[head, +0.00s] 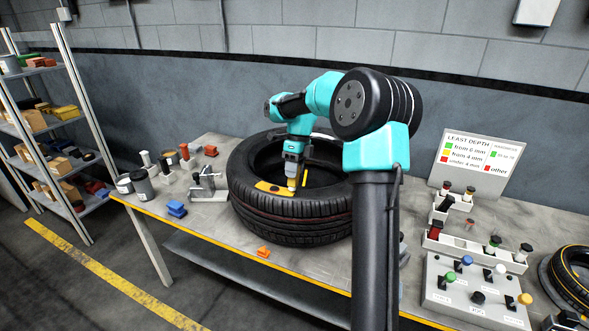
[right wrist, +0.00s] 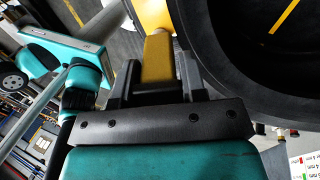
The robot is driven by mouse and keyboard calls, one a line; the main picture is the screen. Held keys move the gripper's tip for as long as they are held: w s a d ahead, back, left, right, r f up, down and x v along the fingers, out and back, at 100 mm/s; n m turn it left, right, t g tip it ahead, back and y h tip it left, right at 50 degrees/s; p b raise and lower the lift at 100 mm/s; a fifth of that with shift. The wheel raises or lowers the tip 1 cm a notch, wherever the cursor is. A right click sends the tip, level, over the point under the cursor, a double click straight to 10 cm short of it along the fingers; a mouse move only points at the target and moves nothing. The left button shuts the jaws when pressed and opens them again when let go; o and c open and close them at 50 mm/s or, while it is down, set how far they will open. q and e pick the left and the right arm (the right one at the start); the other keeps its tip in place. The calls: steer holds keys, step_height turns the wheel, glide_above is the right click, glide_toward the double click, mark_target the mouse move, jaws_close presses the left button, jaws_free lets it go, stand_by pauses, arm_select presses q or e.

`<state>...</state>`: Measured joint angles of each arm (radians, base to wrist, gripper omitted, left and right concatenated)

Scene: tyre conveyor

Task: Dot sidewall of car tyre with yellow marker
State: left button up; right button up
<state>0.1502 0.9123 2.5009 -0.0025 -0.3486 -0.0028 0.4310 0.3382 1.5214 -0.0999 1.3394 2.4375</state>
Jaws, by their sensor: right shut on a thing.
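The black car tyre (head: 290,228) lies flat on the table, its sidewall facing up; part of it fills the right wrist view (right wrist: 230,70). A yellow plate (head: 272,187) lies on its near sidewall. My right gripper (head: 293,172) is over the near sidewall, shut on the yellow marker (head: 292,184). The marker (right wrist: 158,62) sits between the fingers in the right wrist view and points down at the right end of the plate. I cannot tell whether its tip touches. My left gripper is not in view.
Cans (head: 143,187), stamps and a grey stand (head: 208,188) are left of the tyre. An orange piece (head: 263,252) lies near the front edge. A marker rack (head: 468,245), a control box (head: 475,290) and a sign (head: 478,163) are at right. Shelves (head: 60,130) stand at far left.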

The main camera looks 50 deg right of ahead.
steer(key=shift+r, duration=0.15)
steer(key=shift+r, duration=3.4)
steer(key=shift+s+d, duration=0.1)
